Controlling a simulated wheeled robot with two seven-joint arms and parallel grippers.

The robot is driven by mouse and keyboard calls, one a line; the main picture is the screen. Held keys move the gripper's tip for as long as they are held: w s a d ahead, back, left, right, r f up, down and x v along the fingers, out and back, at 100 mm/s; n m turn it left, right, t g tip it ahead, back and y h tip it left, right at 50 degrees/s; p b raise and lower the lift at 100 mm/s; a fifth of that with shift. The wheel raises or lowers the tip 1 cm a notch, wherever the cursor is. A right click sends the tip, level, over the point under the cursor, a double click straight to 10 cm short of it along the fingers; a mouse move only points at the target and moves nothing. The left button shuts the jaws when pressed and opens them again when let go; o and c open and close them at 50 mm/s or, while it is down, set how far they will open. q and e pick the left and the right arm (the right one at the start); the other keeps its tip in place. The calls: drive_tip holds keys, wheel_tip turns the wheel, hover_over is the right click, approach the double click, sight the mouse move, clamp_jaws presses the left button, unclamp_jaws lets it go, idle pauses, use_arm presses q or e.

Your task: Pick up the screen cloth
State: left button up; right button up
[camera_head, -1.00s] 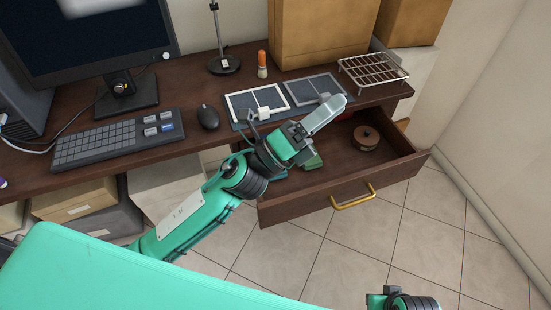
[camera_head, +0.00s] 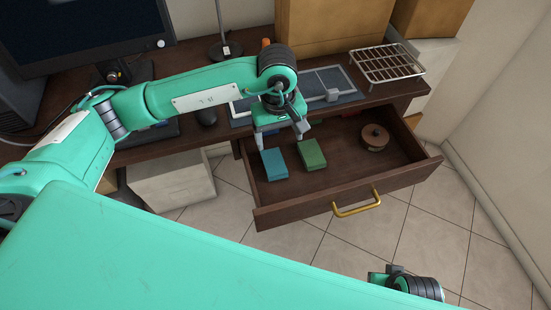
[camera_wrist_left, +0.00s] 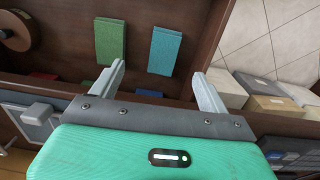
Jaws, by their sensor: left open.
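Two folded, flat pieces lie in the open drawer (camera_head: 335,185): a teal one (camera_head: 274,164) and a green one (camera_head: 312,154). Which is the screen cloth I cannot tell. In the left wrist view the teal piece (camera_wrist_left: 164,50) is at upper middle and the green piece (camera_wrist_left: 109,42) is left of it. My left gripper (camera_head: 280,138) is open and empty, fingers pointing down at the drawer's back left, close behind the two pieces. Its fingers (camera_wrist_left: 158,72) also show in the left wrist view. Part of my right arm shows at bottom right; its gripper does not.
A brown spool (camera_head: 375,137) lies in the drawer's right part. Red and blue items show near the drawer's rear in the wrist view. The desk edge, framed panels (camera_head: 325,84) and a wire rack (camera_head: 387,63) are behind. The drawer's front carries a brass handle (camera_head: 357,204).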

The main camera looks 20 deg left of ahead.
sight(275, 165)
use_arm(q)
drive_tip(key=f, duration=0.4)
drive_tip(key=a+f, duration=0.1)
drive_tip(key=f, duration=0.8)
drive_tip(key=shift+w+a+f, duration=0.15)
drive_tip(key=shift+w+f, duration=0.1)
drive_tip(key=shift+f, duration=0.05)
drive_tip(key=shift+c, duration=0.5)
drive_tip(key=c, duration=1)
